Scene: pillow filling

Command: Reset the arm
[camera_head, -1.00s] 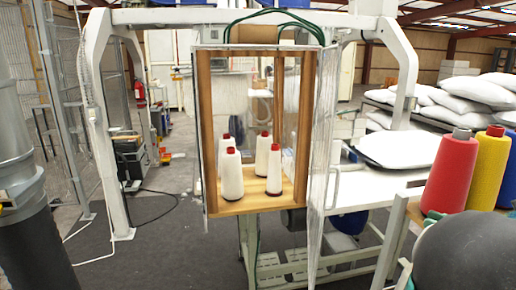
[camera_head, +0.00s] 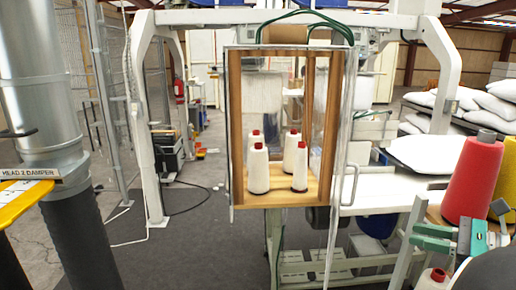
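The task names no object besides my arm. I cannot make out my gripper in the body camera view. A dark rounded shape (camera_head: 492,272) is cut off at the bottom right corner, and I cannot tell whether it is part of my arm. Green and grey metal parts (camera_head: 452,238) show beside it, in front of a red thread cone (camera_head: 473,180). I cannot tell what they belong to.
A wood-framed clear cabinet (camera_head: 236,130) holding several white cones stands ahead under a white arch frame (camera_head: 142,120). A white table (camera_head: 372,190) is at right, with pillows behind. A grey column (camera_head: 45,90) and yellow panel (camera_head: 22,200) stand at left. Dark floor (camera_head: 190,255) is clear between.

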